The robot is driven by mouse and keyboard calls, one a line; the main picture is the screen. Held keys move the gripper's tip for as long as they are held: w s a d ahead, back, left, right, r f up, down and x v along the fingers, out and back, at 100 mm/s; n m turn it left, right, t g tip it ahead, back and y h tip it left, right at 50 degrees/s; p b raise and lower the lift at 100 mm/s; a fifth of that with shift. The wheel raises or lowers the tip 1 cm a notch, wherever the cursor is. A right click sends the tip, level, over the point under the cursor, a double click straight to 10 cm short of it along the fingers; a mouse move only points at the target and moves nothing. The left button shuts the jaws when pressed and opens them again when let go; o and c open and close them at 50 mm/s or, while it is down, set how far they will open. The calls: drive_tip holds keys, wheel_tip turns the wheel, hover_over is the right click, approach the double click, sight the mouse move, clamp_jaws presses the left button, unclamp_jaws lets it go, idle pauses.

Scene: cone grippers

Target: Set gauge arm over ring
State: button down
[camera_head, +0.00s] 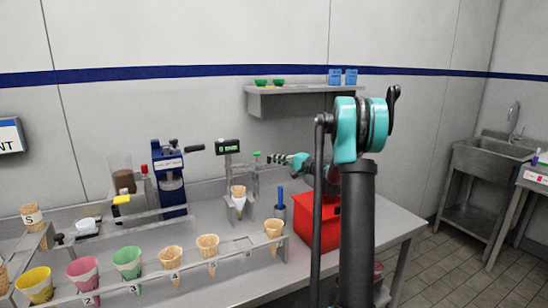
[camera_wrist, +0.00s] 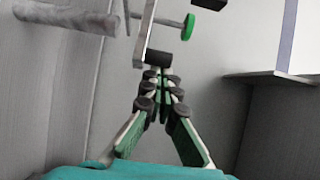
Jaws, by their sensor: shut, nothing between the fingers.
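The force gauge (camera_head: 229,147) with its lit display stands on a post at the back of the bench. Below it a cone (camera_head: 238,191) sits upright in a holder; I cannot make out the ring apart from it. A green knob (camera_head: 257,154) on a thin stem stands right of the gauge; it also shows in the wrist view (camera_wrist: 190,26). A flat grey bar (camera_wrist: 146,30), perhaps the gauge arm, runs up from a dark block at my fingertips. My gripper (camera_head: 272,157) points left beside the knob, fingers together; it also shows in the wrist view (camera_wrist: 158,72). Contact with the bar is unclear.
A rack (camera_head: 190,276) with several cones runs along the bench front. A blue press (camera_head: 170,178) stands at left, a red bin (camera_head: 318,228) below my arm. A wall shelf (camera_head: 290,103) is above; a sink (camera_head: 488,155) is far right.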

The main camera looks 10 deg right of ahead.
drive_tip(key=shift+s, duration=0.7)
